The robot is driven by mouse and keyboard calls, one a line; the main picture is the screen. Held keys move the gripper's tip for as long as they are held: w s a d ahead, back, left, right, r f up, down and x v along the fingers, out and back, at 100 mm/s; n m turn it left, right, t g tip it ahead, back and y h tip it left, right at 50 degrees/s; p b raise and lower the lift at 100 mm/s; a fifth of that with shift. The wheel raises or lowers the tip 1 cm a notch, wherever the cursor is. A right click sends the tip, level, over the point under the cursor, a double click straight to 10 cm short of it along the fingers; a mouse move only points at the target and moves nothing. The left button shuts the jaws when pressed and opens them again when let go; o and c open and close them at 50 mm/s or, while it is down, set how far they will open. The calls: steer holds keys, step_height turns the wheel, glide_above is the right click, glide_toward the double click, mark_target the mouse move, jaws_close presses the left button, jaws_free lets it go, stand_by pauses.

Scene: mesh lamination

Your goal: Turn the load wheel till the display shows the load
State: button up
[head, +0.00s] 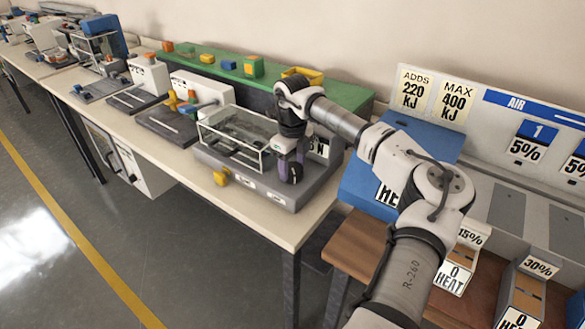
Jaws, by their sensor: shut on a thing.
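The grey test machine (240,188) stands on the long table, with a clear-walled box in a metal frame (232,138) on its left part. My gripper (290,170) points down at the right part of this machine, right of the clear box. It is shut on the load wheel, a dark round part that is mostly hidden by the fingers. A white plate with black characters ending in "N" (321,147) shows just right of my gripper, partly covered by my arm. Its full figure cannot be read, and no lit display can be made out.
Yellow part (220,178) sits at the machine's front edge. Behind is a green shelf (345,94) with several orange, blue and yellow pieces. Other machines line the table leftward. At right are a blue panel (365,190), signs and a wooden bench (355,244). The floor in front is clear.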

mark_target(292, 168)
steer(key=m+b, duration=0.2)
steer(key=m, duration=0.4)
steer(key=m+b, duration=0.2)
steer(key=m, duration=0.4)
stand_by(0.5)
steer(key=o, duration=1)
steer(key=shift+r, duration=0.15)
step_height(292, 168, up, 14)
steer(key=shift+f+b, duration=0.15)
steer(key=shift+b, duration=0.5)
steer(key=shift+a, duration=0.1)
